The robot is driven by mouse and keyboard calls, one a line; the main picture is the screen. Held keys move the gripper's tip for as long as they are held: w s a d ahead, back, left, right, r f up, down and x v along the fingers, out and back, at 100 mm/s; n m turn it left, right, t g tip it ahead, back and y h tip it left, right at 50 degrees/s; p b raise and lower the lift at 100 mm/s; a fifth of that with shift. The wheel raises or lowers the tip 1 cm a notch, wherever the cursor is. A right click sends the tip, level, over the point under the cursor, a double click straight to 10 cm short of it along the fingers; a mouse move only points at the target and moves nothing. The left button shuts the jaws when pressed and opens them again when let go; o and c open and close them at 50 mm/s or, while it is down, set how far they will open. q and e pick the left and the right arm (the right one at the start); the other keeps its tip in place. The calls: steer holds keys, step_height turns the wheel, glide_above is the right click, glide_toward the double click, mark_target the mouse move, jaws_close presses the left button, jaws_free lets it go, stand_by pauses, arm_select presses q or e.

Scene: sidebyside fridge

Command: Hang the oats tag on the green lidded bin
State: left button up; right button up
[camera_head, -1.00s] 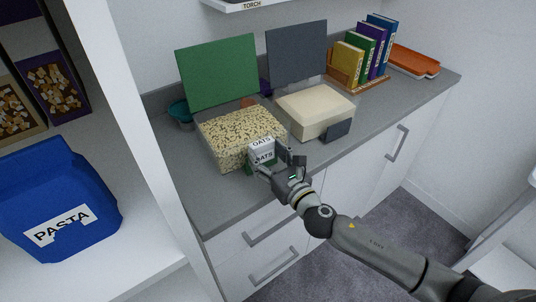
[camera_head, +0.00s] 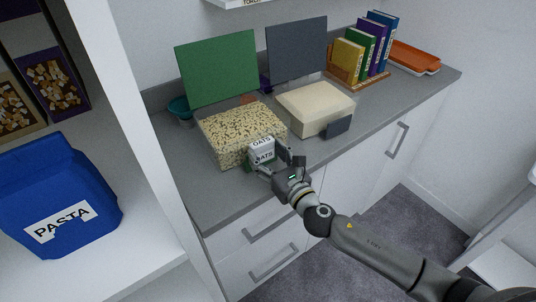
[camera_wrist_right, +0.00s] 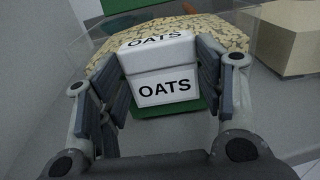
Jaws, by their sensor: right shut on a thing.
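The green lidded bin is a clear box of oats (camera_head: 238,132) with its green lid (camera_head: 217,70) standing open behind it. The white oats tag (camera_head: 262,150) is at the bin's front wall, and its OATS lettering shows on the top and front faces. In the right wrist view the tag (camera_wrist_right: 160,70) sits between the fingers, with a green patch (camera_wrist_right: 168,105) behind and below it. My right gripper (camera_head: 267,160) is shut on the tag. Whether the tag rests on the bin's rim cannot be told. My left gripper is not in view.
A second bin with pale contents (camera_head: 316,106) and a dark grey lid (camera_head: 297,52) stands to the right. Books (camera_head: 365,50) and an orange tray (camera_head: 414,59) are farther right. A blue pasta container (camera_head: 60,195) stands on the left shelf. Counter in front is clear.

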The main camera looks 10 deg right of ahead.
steer(key=shift+f, duration=0.2)
steer(key=o, duration=0.9)
steer(key=shift+o, duration=0.2)
steer(key=v, duration=1.2)
